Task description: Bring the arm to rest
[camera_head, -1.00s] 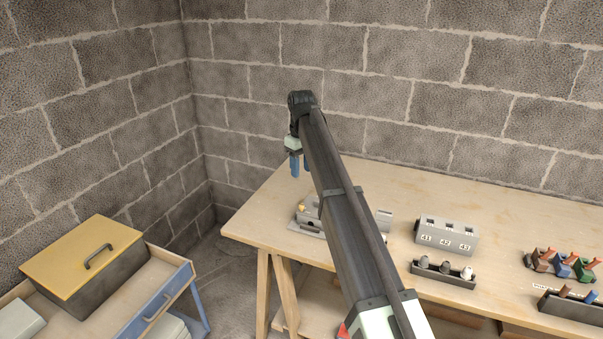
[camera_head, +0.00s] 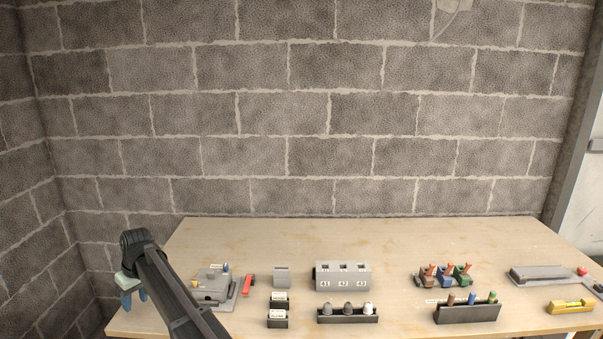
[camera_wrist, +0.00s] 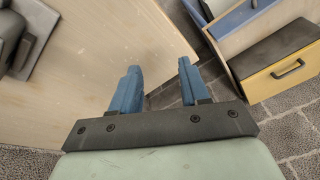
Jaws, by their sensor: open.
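My gripper (camera_head: 133,299) is at the left edge of the workbench in the head view, at the end of my dark arm. Its blue fingers point down, and it holds nothing. In the wrist view the two blue fingers (camera_wrist: 160,78) stand apart with an empty gap between them. Below them are the corner of the bench top (camera_wrist: 110,50) and the stone floor (camera_wrist: 175,98). The fingers appear to touch nothing.
A grey fixture (camera_head: 212,287) stands on the bench close to my arm. A block numbered 41 to 43 (camera_head: 342,276), a rack with grey plugs (camera_head: 348,316) and a yellow level (camera_head: 570,306) lie farther right. A yellow-fronted drawer cabinet (camera_wrist: 288,68) stands beside the bench.

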